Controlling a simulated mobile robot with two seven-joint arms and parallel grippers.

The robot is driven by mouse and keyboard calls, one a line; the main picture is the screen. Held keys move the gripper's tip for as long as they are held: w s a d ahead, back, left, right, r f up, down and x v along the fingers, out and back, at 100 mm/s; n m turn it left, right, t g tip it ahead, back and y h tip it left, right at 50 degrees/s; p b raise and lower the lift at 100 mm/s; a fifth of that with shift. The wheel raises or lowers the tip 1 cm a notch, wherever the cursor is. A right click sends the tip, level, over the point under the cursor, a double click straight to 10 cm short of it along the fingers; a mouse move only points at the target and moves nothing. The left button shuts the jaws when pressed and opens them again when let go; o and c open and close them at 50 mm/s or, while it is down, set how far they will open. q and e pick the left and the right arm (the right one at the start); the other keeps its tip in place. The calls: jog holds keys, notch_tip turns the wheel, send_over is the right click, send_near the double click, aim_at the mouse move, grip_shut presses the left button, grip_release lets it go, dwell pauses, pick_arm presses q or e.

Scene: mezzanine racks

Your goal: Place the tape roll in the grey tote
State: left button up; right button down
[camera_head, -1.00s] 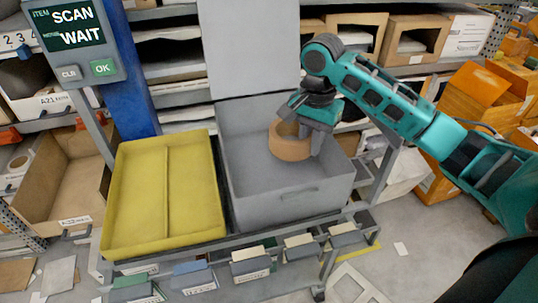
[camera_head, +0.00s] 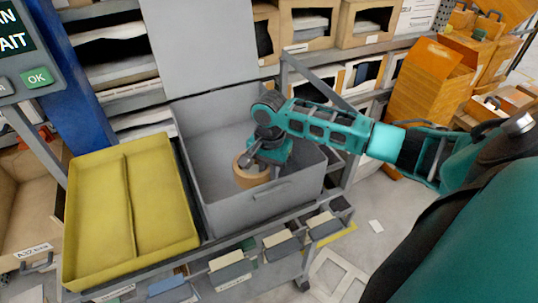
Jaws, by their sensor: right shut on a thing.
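The tan tape roll (camera_head: 247,180) is inside the grey tote (camera_head: 268,210), low near its floor and toward the front wall. My right gripper (camera_head: 256,163) reaches down into the tote and is shut on the tape roll. Whether the roll touches the tote's floor I cannot tell. The tote is open at the top, with a grey panel standing up behind it. My left gripper is not in view.
A yellow divided tray (camera_head: 128,205) stands directly left of the tote on the same cart. A screen on a blue post (camera_head: 68,95) is at the upper left. Shelves with boxes (camera_head: 372,22) stand behind. Open floor lies at the right front.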

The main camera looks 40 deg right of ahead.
notch_tip(320, 180, down, 5)
jog(key=shift+r+b, duration=0.2)
jog(key=shift+b, duration=0.3)
jog(key=shift+f, duration=0.1)
jog(key=c, duration=1.3)
grip_release()
jog(key=shift+c, duration=0.2)
jog(key=shift+o, duration=1.3)
notch_tip(320, 180, up, 12)
jog(key=shift+r+p, duration=0.1)
jog(key=shift+p, duration=1.05)
